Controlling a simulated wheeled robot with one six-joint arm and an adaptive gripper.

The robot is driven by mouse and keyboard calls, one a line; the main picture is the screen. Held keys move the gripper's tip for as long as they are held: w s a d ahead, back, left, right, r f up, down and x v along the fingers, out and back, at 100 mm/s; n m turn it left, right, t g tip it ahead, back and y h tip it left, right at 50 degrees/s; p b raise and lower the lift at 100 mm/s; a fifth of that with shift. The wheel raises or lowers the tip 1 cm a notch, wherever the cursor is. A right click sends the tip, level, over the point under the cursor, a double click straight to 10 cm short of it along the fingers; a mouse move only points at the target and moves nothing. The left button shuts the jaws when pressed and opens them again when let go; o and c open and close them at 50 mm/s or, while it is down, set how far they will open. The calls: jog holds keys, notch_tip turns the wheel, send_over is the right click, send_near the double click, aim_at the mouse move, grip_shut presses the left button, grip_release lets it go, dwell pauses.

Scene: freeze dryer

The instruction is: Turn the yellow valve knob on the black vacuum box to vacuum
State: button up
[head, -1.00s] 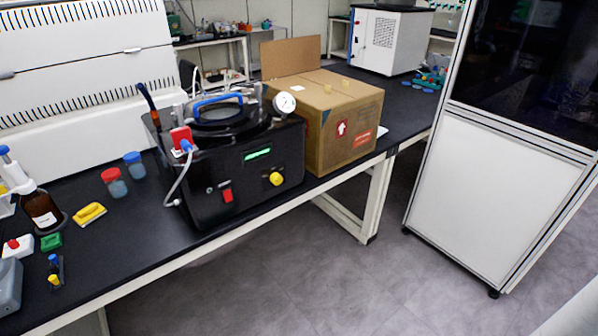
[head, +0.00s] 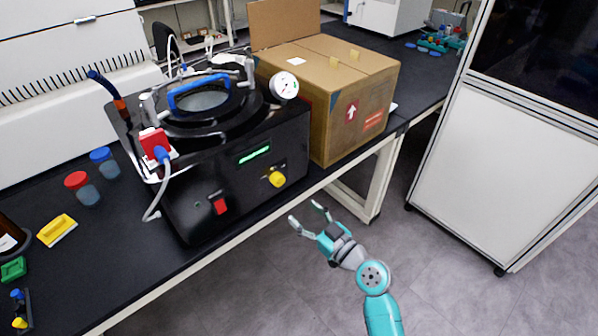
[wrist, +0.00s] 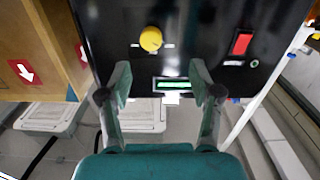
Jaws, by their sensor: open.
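The black vacuum box (head: 230,190) stands on the dark bench, with a round lid and blue handle on top. Its yellow valve knob (head: 277,179) sits on the front face at the lower right, below a green display (head: 255,153). My gripper (head: 305,212) is open and empty, in front of the bench edge, below and to the right of the knob and apart from it. In the wrist view the knob (wrist: 151,39) shows ahead of the open fingers (wrist: 160,80), with white marks on both sides. The box's face fills the top of that view.
A cardboard box (head: 350,110) stands right beside the vacuum box. A red switch (head: 220,206) is on the same front face. A pressure gauge (head: 284,86) rises at the top right. Several small items lie on the bench at left. Floor in front is clear.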

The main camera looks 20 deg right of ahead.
aim_at(281, 182)
jog(key=x, duration=0.4)
jog(key=d+r+x, duration=0.1)
jog(key=x, duration=0.7)
jog(key=shift+w+d+r, duration=0.2)
jog(key=shift+d, duration=0.1)
jog(key=c, duration=1.1)
